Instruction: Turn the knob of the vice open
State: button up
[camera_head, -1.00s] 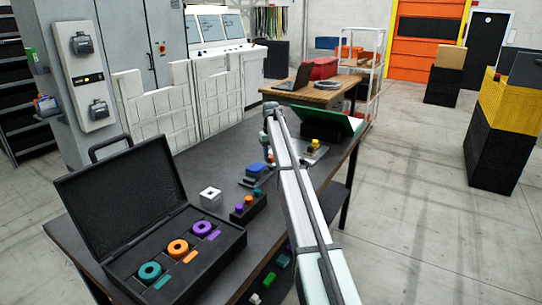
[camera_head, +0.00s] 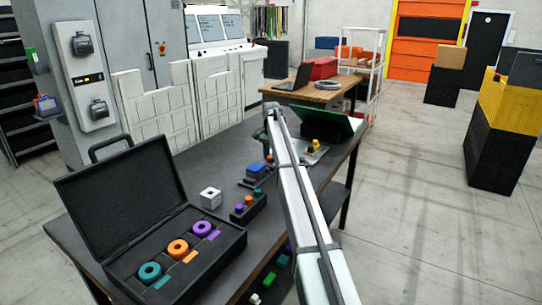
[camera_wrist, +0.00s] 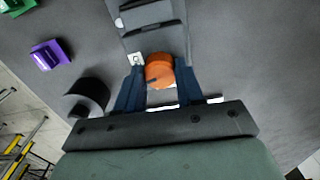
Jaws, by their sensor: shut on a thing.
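In the head view, a blue and dark fixture (camera_head: 256,171), which looks like the vice, stands on the dark table. My arm reaches over the table there. The knob and the fingertips cannot be made out clearly in that view.
An open black case (camera_head: 118,200) with coloured rings stands at the table's left front. A white cube (camera_head: 211,198) and a dark block with coloured pegs (camera_head: 248,208) stand near the vice. A green-lined box (camera_head: 335,125) is at the far end. A purple piece (camera_wrist: 46,54) shows in the wrist view.

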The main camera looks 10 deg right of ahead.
aim_at(271, 156)
jog(key=shift+m, duration=1.1)
jog(key=o, duration=1)
jog(key=shift+o, duration=0.2)
notch_tip(271, 156, up, 14)
jog(key=shift+f, duration=0.1)
